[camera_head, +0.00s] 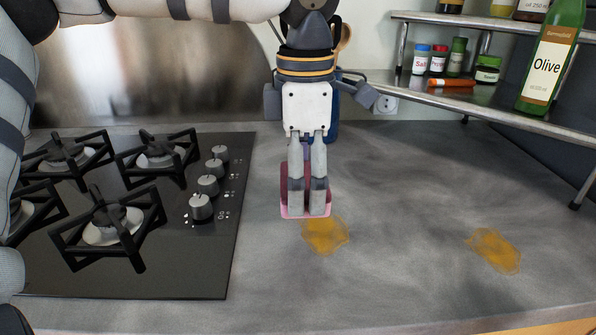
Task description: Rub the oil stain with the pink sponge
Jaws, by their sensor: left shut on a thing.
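My left gripper (308,205) points down over the counter (400,200), shut on the pink sponge (290,212). The fingers hide much of the sponge. One orange-brown oil stain (326,236) lies on the counter just in front of the sponge, and the sponge overlaps its far edge in the picture. I cannot tell whether the sponge touches the counter. A second oil stain (494,250) lies farther right, with nothing on it. My right gripper is not in view.
A black gas hob (215,262) with several burners and knobs fills the left side. A metal shelf (400,83) at the back right holds spice jars and a green olive oil bottle (555,55). A blue object stands partly hidden behind my gripper. The right counter is mostly clear.

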